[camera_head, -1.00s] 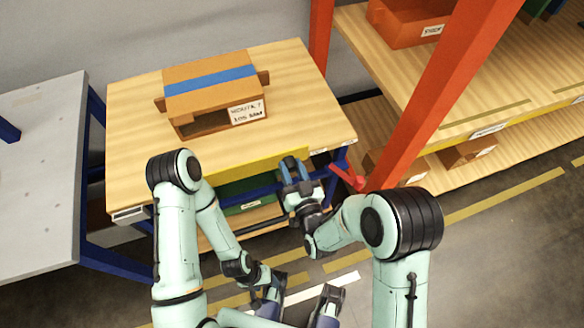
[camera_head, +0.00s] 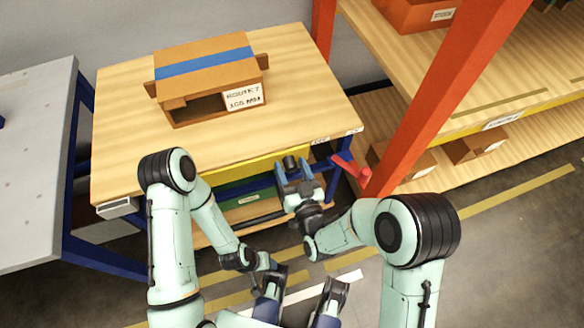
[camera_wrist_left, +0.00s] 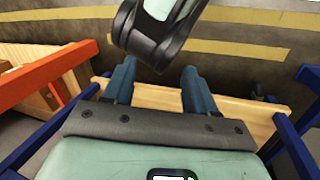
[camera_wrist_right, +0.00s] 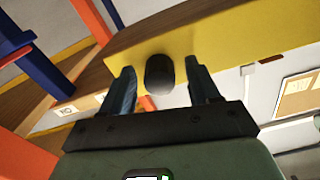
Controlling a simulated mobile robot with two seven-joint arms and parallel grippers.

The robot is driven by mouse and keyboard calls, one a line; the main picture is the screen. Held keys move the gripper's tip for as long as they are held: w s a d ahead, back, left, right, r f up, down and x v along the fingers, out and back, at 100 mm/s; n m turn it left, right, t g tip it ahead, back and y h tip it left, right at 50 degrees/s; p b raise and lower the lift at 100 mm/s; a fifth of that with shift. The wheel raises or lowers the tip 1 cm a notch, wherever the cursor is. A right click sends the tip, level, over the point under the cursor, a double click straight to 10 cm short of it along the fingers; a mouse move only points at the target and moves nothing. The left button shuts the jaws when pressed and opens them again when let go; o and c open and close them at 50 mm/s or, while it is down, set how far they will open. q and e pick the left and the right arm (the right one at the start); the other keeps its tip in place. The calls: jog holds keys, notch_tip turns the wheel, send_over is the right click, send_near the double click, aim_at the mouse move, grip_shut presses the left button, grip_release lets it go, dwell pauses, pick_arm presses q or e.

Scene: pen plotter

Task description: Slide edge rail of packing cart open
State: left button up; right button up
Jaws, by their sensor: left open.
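The packing cart (camera_head: 310,80) has a pale wooden top and a yellow edge rail (camera_head: 240,174) along its front side. A black knob (camera_head: 290,162) stands out from the rail near its right end. My right gripper (camera_head: 294,170) is at the knob, with one blue finger on either side of it. In the right wrist view the knob (camera_wrist_right: 159,75) sits between the parted fingers, with a gap on both sides, in front of the yellow rail (camera_wrist_right: 225,35). My left gripper (camera_wrist_left: 158,78) is open and empty in the left wrist view, low and away from the rail.
An orange-brown carton (camera_head: 210,72) with blue tape stands on the cart top. A red lever (camera_head: 350,167) sticks out at the cart's right corner, beside a red rack post (camera_head: 435,100). A grey table (camera_head: 35,165) stands at the left. Floor in front is open.

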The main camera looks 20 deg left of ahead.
pick_arm(q)
jog(key=s+d+r+g+p, duration=0.2)
jog(key=s+r+p, duration=0.4)
jog(key=r+p, duration=0.1)
jog(key=shift+h, duration=0.3)
pick_arm(e)
jog(key=v, duration=1.3)
pick_arm(q)
jog(key=shift+r, duration=0.1)
pick_arm(e)
jog(key=shift+s+d, duration=0.1)
jog(key=shift+d, duration=0.1)
